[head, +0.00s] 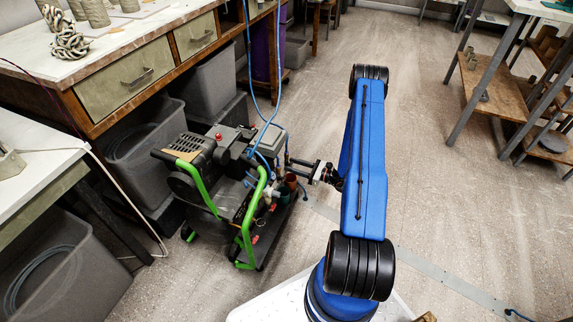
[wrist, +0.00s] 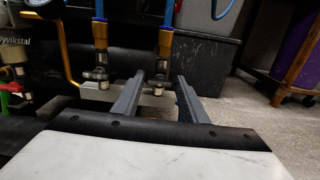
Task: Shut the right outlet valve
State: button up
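The compressor (head: 205,165), with a green tubular frame and a black body, stands on the floor left of my arm. In the wrist view, two brass outlet pipes with blue hoses come down to metal valves. The left outlet valve (wrist: 98,76) is to the left of my fingers. The right outlet valve (wrist: 160,76) shows between my fingertips, its small silvery end low in the gap. My gripper (wrist: 160,82) is open, with one grey finger on each side of that valve in the picture. I cannot tell whether they touch. In the head view, my gripper (head: 291,164) reaches the compressor's right side.
Red and green parts (wrist: 12,88) show on the compressor at far left of the wrist view. Grey bins (head: 210,80) stand under the workbench (head: 105,75) behind the compressor. A shelf rack (head: 495,85) stands at the right. The floor between is mostly open.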

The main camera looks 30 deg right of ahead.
jog(key=v, duration=1.2)
jog(key=shift+s, duration=0.25)
jog(key=shift+d, duration=0.2)
jog(key=shift+r, duration=0.1)
jog(key=a+r+n+g+y, duration=0.2)
jog(key=a+r+n+g, duration=0.5)
jog(key=r, duration=0.5)
jog(key=a+r+n+g+y, duration=0.1)
jog(key=a+r+n+g, duration=0.3)
jog(key=a+r, duration=0.6)
jog(key=s+a+r+n+g+h, duration=0.2)
jog(key=s+a+r+n, duration=0.2)
jog(key=r, duration=0.4)
jog(key=s+a+r+n+g+h, duration=0.25)
jog(key=s+a+r+n, duration=0.2)
jog(key=r, duration=0.25)
jog(key=s+a+r+n+t+h, duration=0.1)
jog(key=s+r+n+t+h, duration=0.2)
jog(key=s+r, duration=0.4)
jog(key=s+a+r+n+t+h, duration=0.1)
jog(key=s+r+n+t+h, duration=0.2)
jog(key=s, duration=1)
jog(key=shift+r+n+h, duration=1.55)
jog(key=shift+r+h, duration=0.2)
jog(key=shift+r, duration=0.2)
